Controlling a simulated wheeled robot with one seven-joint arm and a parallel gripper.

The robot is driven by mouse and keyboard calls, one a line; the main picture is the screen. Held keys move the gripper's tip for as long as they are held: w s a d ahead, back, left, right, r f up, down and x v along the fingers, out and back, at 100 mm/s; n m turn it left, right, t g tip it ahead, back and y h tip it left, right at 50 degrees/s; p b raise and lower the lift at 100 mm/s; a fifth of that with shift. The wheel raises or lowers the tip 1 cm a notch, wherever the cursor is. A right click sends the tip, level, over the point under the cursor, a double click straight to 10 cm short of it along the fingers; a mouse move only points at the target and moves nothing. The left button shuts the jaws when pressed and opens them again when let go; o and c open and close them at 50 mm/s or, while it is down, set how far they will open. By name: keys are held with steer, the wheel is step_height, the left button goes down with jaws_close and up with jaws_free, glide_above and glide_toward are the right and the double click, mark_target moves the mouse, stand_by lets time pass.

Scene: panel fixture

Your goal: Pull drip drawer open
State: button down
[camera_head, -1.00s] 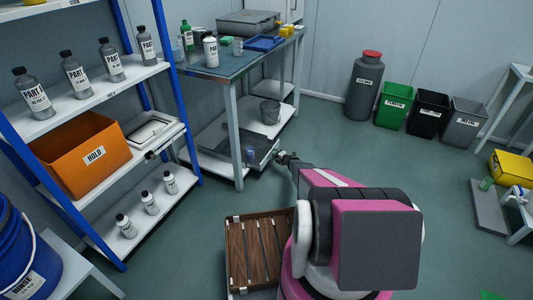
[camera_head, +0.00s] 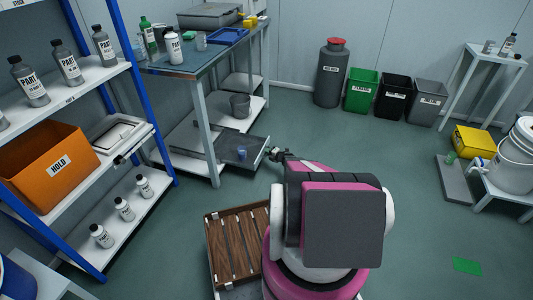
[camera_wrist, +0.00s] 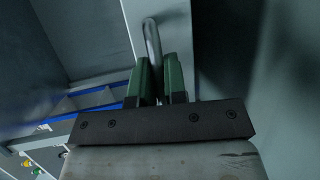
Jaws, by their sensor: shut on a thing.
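The drip drawer (camera_head: 229,160) is a shallow dark grey tray under the workbench. It sticks out to the right past the front bench leg, and a small blue translucent cup (camera_head: 242,153) stands in it. My gripper (camera_head: 272,153) is at the drawer's outer front. In the wrist view, the green fingers of my gripper (camera_wrist: 160,82) are shut on a curved metal handle (camera_wrist: 152,42) on a pale front panel (camera_wrist: 176,22). The handle's lower part is hidden between the fingers.
The workbench (camera_head: 205,65) has bottles and a blue tray on top and a grey bucket (camera_head: 240,105) on its lower shelf. A wooden slatted crate (camera_head: 235,245) is at the front. A shelf rack (camera_head: 128,150) stands left.

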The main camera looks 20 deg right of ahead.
steer(key=c, duration=1.5)
jaws_free()
steer(key=shift+o, duration=0.2)
steer(key=v, duration=1)
steer(key=shift+s+d, duration=0.2)
steer(key=shift+s, duration=0.15)
steer(key=shift+r, duration=0.15)
